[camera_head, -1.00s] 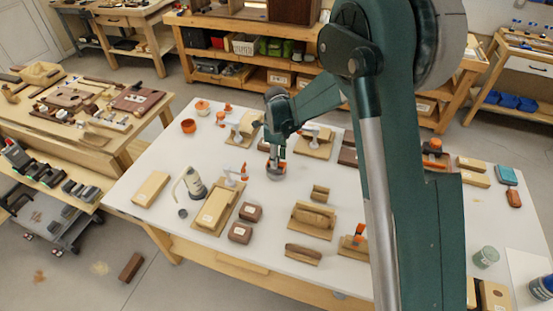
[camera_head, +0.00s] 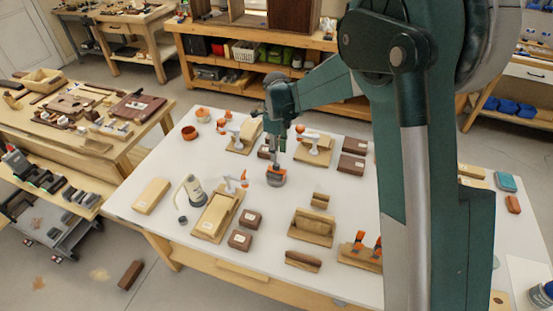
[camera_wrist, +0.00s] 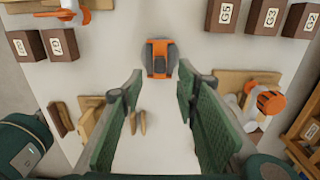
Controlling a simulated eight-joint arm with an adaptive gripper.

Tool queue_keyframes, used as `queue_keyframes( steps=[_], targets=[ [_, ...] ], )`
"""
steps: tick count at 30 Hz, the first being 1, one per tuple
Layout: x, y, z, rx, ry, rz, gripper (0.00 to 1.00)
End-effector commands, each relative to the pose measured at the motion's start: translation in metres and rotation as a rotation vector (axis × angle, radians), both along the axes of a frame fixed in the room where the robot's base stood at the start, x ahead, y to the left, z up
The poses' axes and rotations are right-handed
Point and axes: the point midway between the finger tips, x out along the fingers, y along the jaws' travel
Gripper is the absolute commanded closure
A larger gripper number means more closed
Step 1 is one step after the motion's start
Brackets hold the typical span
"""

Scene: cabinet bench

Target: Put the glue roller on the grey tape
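An orange-and-dark block, apparently the glue roller (camera_wrist: 159,61), sits on a grey round piece, apparently the grey tape (camera_wrist: 174,57), in the wrist view. The two overlap so closely that their contact is hard to judge. In the head view they appear as one small grey-and-orange stack (camera_head: 276,179) on the white table, directly below my gripper (camera_head: 276,163). In the wrist view my gripper (camera_wrist: 159,78) has its green fingers spread apart with nothing between them. The stack lies just beyond the fingertips.
The white bench (camera_head: 170,221) holds wooden blocks and jigs. An orange-topped clamp (camera_wrist: 268,101) stands right of my fingers in the wrist view. Bare tabletop surrounds the stack. My arm hides part of the right side.

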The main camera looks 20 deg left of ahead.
Motion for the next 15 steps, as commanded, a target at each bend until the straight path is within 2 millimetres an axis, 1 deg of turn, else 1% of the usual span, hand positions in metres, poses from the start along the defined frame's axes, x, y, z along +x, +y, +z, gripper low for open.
queue_keyframes(
  steps=[1,6,10,15],
  targets=[
    [0.000,0.000,0.008,0.000,0.000,0.000,0.69],
    [0.000,0.000,0.028,0.000,0.000,0.000,0.69],
    [0.000,0.000,0.035,0.000,0.000,0.000,0.69],
    [0.000,0.000,0.038,0.000,0.000,0.000,0.69]
  ],
)
